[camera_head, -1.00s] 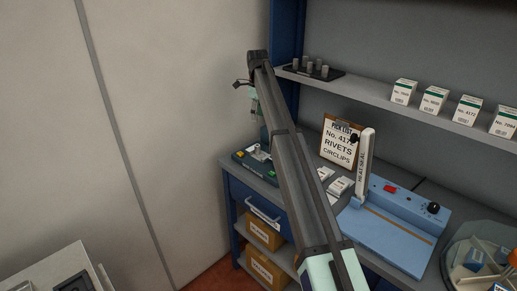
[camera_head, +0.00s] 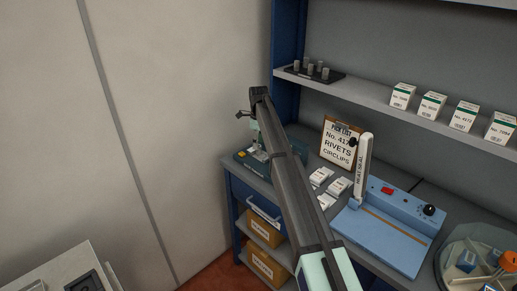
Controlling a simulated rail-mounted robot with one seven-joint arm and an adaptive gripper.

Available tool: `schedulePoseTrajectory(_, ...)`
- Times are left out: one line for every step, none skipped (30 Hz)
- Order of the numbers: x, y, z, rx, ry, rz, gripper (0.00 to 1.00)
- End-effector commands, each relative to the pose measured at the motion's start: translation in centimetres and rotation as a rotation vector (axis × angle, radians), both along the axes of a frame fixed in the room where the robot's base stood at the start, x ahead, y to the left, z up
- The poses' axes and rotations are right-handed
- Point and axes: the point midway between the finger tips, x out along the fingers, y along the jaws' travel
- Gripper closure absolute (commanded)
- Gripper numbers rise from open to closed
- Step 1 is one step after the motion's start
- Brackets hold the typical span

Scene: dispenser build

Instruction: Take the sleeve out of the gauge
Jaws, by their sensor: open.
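A dark blue-green device (camera_head: 246,158) with small yellow and light parts sits at the left end of the bench; it looks like the gauge. My arm hides part of it, and I cannot make out a sleeve in it. My gripper (camera_head: 258,143) is small and partly hidden at the far end of my arm. It is open and appears just above the device, though I cannot tell whether it touches anything.
A blue heat sealer (camera_head: 390,232) with an upright white arm stands on the bench. Small white boxes (camera_head: 338,187) and a pick list clipboard (camera_head: 341,141) are beside it. A round divided tray (camera_head: 447,262) is at right. The shelf (camera_head: 375,99) holds a black rack (camera_head: 299,73) of grey cylinders and several cartons.

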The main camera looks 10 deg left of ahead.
Motion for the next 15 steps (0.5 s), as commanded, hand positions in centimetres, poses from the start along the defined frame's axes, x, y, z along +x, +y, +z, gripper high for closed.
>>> schedulePoseTrajectory(-0.1, 0.0, -0.5, 0.000, 0.002, 0.000, 0.44)
schedulePoseTrajectory(-0.1, 0.0, -1.0, 0.000, 0.002, 0.000, 0.44)
schedulePoseTrajectory(-0.1, 0.0, -1.4, 0.000, 0.002, 0.000, 0.44)
schedulePoseTrajectory(-0.1, 0.0, -1.7, -0.001, 0.001, 0.000, 0.44)
schedulePoseTrajectory(-0.1, 0.0, -2.0, 0.000, 0.001, 0.000, 0.44)
schedulePoseTrajectory(-0.1, 0.0, -2.2, 0.000, 0.000, 0.000, 0.44)
schedulePoseTrajectory(-0.1, 0.0, -2.4, 0.000, 0.000, 0.000, 0.44)
schedulePoseTrajectory(0.0, 0.0, -2.4, 0.000, 0.000, 0.000, 0.44)
schedulePoseTrajectory(0.0, 0.0, -2.5, 0.000, 0.000, 0.000, 0.44)
schedulePoseTrajectory(0.0, 0.0, -2.5, 0.000, 0.000, 0.000, 0.44)
schedulePoseTrajectory(0.0, 0.0, -2.5, 0.000, 0.000, 0.000, 0.44)
schedulePoseTrajectory(0.0, 0.0, -2.5, 0.000, 0.000, 0.000, 0.44)
schedulePoseTrajectory(0.0, 0.0, -2.5, 0.000, 0.000, 0.000, 0.47)
schedulePoseTrajectory(0.0, 0.0, -2.5, 0.000, 0.000, 0.000, 0.58)
schedulePoseTrajectory(0.0, 0.0, -2.4, 0.000, 0.000, 0.000, 0.72)
